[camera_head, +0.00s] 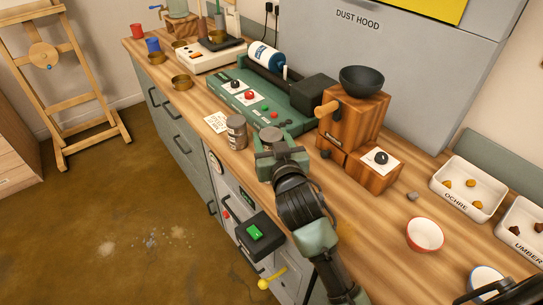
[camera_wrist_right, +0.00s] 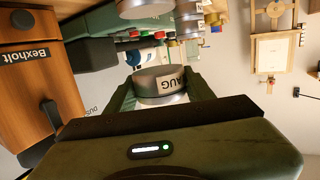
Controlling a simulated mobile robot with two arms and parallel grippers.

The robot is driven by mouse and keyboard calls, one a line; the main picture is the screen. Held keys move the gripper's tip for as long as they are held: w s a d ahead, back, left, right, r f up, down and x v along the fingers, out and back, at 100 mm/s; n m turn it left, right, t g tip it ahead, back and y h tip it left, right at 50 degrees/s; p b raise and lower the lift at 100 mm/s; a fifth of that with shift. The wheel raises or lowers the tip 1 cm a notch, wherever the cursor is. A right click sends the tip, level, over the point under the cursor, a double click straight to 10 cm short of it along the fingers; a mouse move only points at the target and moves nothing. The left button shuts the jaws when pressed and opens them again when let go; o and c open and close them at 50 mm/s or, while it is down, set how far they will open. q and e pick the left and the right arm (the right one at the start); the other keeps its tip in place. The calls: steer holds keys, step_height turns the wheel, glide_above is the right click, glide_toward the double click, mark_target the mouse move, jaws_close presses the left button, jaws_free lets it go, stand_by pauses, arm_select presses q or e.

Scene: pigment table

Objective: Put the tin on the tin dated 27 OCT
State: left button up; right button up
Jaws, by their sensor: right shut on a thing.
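My right gripper (camera_head: 270,150) is shut on a grey tin, whose lid (camera_head: 270,134) shows between the fingers in the head view. In the right wrist view this tin (camera_wrist_right: 158,85) sits between the fingertips, and its pale label shows the letters AUG. Another grey-brown tin (camera_head: 236,132) stands upright on the wooden counter, just left of the held tin and apart from it. Its label is too small to read. The held tin's underside is hidden in the head view, so I cannot tell its height above the counter.
A green machine (camera_head: 262,105) stands behind the tins, with a wooden grinder (camera_head: 352,118) to the right. A paper note (camera_head: 216,122) lies left of the standing tin. White trays (camera_head: 468,187) and a red-rimmed bowl (camera_head: 425,234) stand at the right. The counter's front edge is close.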

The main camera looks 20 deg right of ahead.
steer(key=shift+f, duration=0.8)
step_height(320, 180, down, 4)
steer(key=shift+r, duration=0.25)
steer(key=shift+f, duration=0.35)
arm_select(q)
steer(key=shift+w+d+f, duration=0.15)
steer(key=shift+w+d, duration=0.5)
steer(key=shift+w, duration=0.05)
steer(key=shift+s+a, duration=0.1)
arm_select(e)
steer(key=shift+f, duration=0.1)
steer(key=o, duration=1.4)
arm_select(q)
steer(key=shift+f, duration=0.1)
